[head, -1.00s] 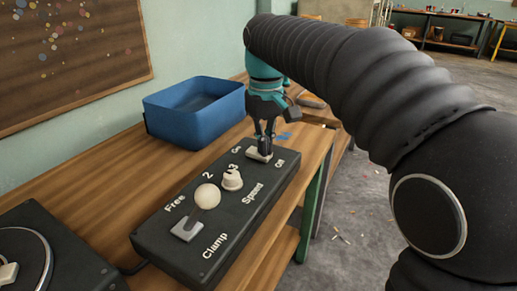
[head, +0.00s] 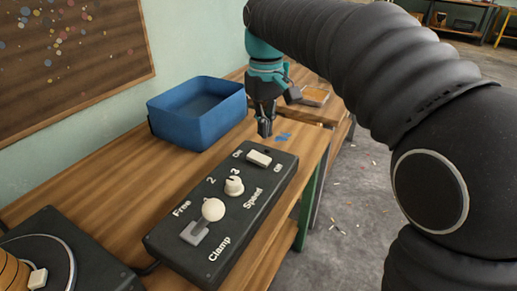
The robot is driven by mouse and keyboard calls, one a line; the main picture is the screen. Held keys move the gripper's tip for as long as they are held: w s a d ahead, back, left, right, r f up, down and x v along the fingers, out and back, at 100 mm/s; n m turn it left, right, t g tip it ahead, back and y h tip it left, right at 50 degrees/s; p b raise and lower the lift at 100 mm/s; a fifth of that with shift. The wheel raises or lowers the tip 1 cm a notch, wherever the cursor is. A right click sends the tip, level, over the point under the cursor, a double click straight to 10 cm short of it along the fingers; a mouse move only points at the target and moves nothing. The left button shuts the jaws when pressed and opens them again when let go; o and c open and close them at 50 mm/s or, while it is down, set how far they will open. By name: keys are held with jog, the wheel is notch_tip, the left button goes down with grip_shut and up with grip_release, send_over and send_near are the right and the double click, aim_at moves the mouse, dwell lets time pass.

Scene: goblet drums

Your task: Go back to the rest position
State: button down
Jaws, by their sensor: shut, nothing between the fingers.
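My gripper (head: 265,127) hangs above the wooden bench, pointing down, with its fingers together and empty. It is just beyond the far end of the black control box (head: 180,262). The white On/Off switch (head: 259,158) lies on the box close to the fingertips and is apart from them. A white Speed knob (head: 234,186) and a Clamp lever with a round cream ball (head: 213,209) sit nearer on the same box. My black arm reaches in from the right and hides part of the background.
A blue bin (head: 198,112) stands on the bench (head: 100,166) against the wall, left of my gripper. A dark machine (head: 65,250) with a round plate is at the lower left. Small blue marks (head: 283,136) lie beside the gripper.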

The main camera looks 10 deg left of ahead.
jog(key=s+d+f+m+t, duration=0.1)
jog(key=s+d+m, duration=0.1)
jog(key=s+d, duration=0.45)
jog(key=s+d+f+m+t, duration=0.1)
jog(key=s+d+m+t, duration=0.15)
jog(key=d, duration=0.65)
jog(key=s+d+f+m+t, duration=0.2)
jog(key=s+d+f+m, duration=0.1)
jog(key=s+d+f, duration=0.5)
jog(key=s, duration=0.3)
jog(key=shift+d+f+m, duration=0.25)
jog(key=shift+d+m, duration=0.05)
jog(key=shift+m, duration=0.05)
